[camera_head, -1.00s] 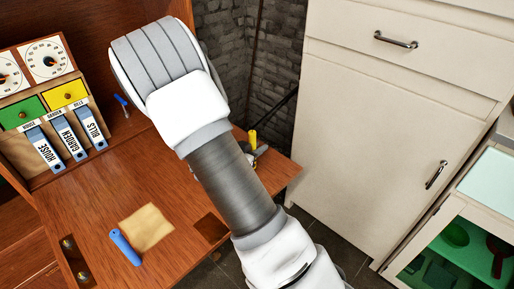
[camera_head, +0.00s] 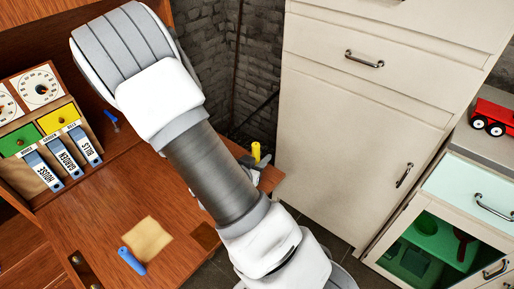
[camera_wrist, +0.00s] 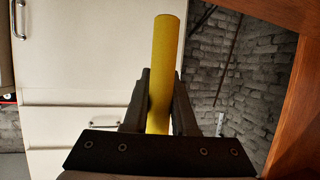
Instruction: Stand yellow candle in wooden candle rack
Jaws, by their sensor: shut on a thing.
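The yellow candle (camera_wrist: 165,70) stands nearly upright between the two dark fingers of my gripper (camera_wrist: 160,105) in the wrist view. My gripper is shut on its lower part, and the top sticks out clear. In the head view the candle's yellow top (camera_head: 256,151) shows just past my arm, near the right end of the wooden desk board (camera_head: 185,225). My arm hides most of my gripper there. I cannot make out for sure which thing is the wooden candle rack; it may be hidden behind my arm.
A blue stick (camera_head: 132,261) lies by a tan sheet (camera_head: 148,239) on the board. Blue binders (camera_head: 65,160) stand at the left, with a small blue object (camera_head: 110,117) nearby. A cream cabinet (camera_head: 350,130) stands right of my arm. A red toy truck (camera_head: 493,118) is far right.

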